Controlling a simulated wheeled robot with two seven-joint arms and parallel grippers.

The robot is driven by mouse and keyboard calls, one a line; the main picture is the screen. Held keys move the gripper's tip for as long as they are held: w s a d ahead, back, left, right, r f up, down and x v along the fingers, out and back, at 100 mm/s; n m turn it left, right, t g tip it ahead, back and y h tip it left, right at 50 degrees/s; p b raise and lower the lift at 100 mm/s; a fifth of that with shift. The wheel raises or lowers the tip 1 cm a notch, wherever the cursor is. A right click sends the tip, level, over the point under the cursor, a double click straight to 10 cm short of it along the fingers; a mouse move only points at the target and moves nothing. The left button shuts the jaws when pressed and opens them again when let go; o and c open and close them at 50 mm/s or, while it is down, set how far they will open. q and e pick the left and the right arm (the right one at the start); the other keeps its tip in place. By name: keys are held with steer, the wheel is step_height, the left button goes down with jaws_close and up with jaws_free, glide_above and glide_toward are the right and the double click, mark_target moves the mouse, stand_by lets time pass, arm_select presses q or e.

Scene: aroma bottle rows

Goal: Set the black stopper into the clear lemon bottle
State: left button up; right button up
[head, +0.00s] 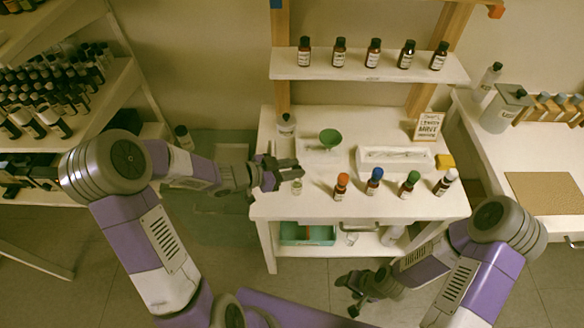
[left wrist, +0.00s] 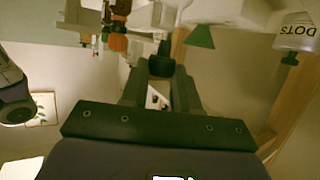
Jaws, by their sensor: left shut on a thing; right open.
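My left gripper (head: 290,172) reaches in over the front left part of the white table. It is shut on the black stopper (left wrist: 160,65), which shows between the fingertips in the left wrist view. In the head view the fingers hide the stopper. A small clear bottle (head: 297,187), which looks like the lemon bottle, stands just below the fingertips near the table's front edge; its label is too small to read. I cannot tell whether the stopper touches its neck. My right gripper (head: 358,291) is open and empty, low in front of the table.
A green funnel (head: 330,139), a clear jar (head: 286,125) and a white tray (head: 396,159) are behind. A shelf (head: 368,67) of brown bottles hangs above.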

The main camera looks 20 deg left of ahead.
stand_by(0.3)
arm_select(q)
steer(key=shift+f+b, duration=0.7)
steer(key=shift+f, duration=0.8)
steer(key=o, duration=1.1)
steer(key=shift+a+r, duration=0.1)
steer(key=p+v, duration=0.2)
steer(key=v, duration=0.5)
steer(key=shift+s+p, duration=0.2)
steer(key=shift+p, duration=0.1)
steer(key=shift+a, duration=0.1)
